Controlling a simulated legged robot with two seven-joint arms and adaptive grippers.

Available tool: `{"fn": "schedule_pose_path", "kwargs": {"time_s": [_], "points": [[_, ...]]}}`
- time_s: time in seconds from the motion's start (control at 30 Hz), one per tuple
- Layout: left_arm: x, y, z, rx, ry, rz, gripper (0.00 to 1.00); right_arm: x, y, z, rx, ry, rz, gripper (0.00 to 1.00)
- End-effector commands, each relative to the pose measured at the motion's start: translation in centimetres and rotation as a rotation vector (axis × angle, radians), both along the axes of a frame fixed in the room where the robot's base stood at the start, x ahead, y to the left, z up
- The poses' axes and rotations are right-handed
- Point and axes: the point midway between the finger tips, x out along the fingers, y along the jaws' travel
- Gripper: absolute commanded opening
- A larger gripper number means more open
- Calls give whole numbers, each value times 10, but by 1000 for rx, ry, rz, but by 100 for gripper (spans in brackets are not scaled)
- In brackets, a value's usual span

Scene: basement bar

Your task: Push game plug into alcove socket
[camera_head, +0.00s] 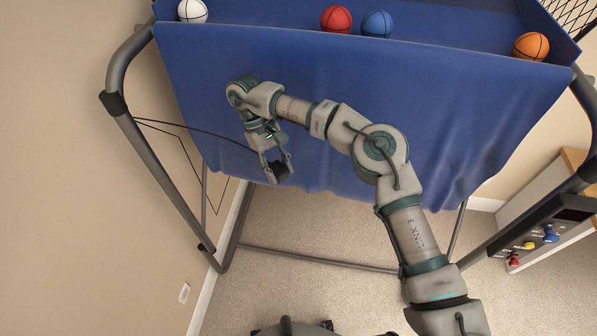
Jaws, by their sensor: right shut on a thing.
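My right gripper (275,169) is in front of the blue cloth of the basketball game (450,110), left of the picture's middle. It is shut on a small black plug (281,171), partly hidden by the fingers. A thin black cord (195,132) runs from the game's left frame tube to the plug. A white wall socket (184,292) sits low on the beige wall at the lower left, well apart from the plug. My left gripper does not show.
The game's grey tube frame (150,155) stands between the wall and the gripper, with a low crossbar (310,259) above the carpet. Several small balls lie on top. A control panel with coloured knobs (530,245) is at the right.

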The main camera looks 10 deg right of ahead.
Motion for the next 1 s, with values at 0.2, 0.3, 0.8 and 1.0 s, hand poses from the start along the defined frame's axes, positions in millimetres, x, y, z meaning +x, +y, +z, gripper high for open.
{"fn": "schedule_pose_path", "kwargs": {"time_s": [0.2, 0.3, 0.8, 1.0], "points": [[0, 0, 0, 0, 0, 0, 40, 8, 15, 1, 1, -3, -63, 10], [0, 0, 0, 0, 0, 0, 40, 9, 16, 1, 3, -4, -71, 10], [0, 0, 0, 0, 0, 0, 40, 12, -21, -24, -6, 17, -77, 10], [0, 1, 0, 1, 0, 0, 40, 7, -101, -74, -7, 30, -78, 10]]}}
